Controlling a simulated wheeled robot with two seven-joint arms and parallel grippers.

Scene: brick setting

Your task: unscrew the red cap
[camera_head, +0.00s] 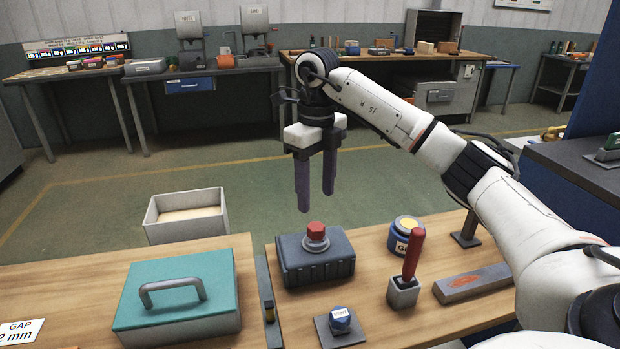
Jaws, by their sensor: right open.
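The red cap (316,230) sits upright on a grey neck on top of a dark grey box (303,262), which stands on the wooden workbench. My right gripper (316,200) hangs above and slightly behind the cap, fingers pointing down, apart and empty. It does not touch the cap. My right arm reaches in from the right edge of the picture. My left gripper is not in the picture.
A teal case (182,290) with a handle fills the bench's left side. A red-handled tool in a block (404,291), a blue-and-yellow tin (406,234), a blue cap on a plate (340,320) and a grey bar (473,284) stand right. An open bin (187,228) is behind.

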